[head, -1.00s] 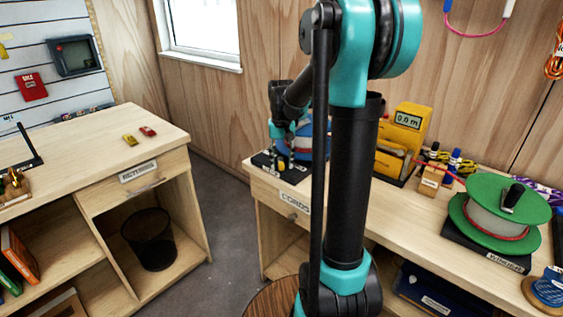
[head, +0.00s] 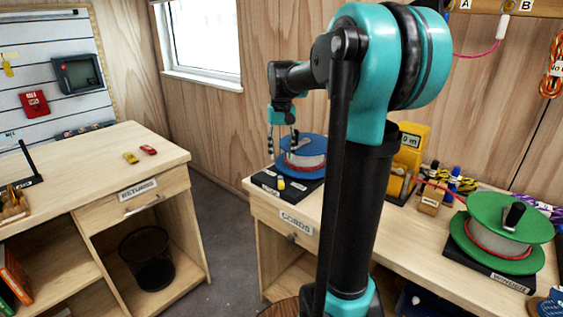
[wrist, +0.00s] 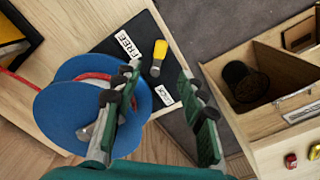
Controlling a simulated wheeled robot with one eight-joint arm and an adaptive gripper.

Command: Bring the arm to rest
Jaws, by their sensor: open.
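My gripper (head: 284,148) hangs above the desk near the blue spool (head: 310,158), with its fingers pointing down. In the wrist view my gripper (wrist: 164,82) has its two green-and-black fingers spread apart, with nothing between them. The blue spool (wrist: 65,105) lies under and left of the fingers there. A yellow lever (wrist: 160,50) sits on the black base (wrist: 105,47) between a FREE label (wrist: 128,44) and a LOCK label (wrist: 164,95). The lever also shows small in the head view (head: 281,184). The fingers look clear of it.
The CORDS desk (head: 262,205) also holds a yellow meter (head: 410,140) and a green spool (head: 490,240) on the WINDER base. The RETURNS desk (head: 95,165) stands left, with a black bin (head: 147,258) below. Open floor (head: 228,240) separates the desks.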

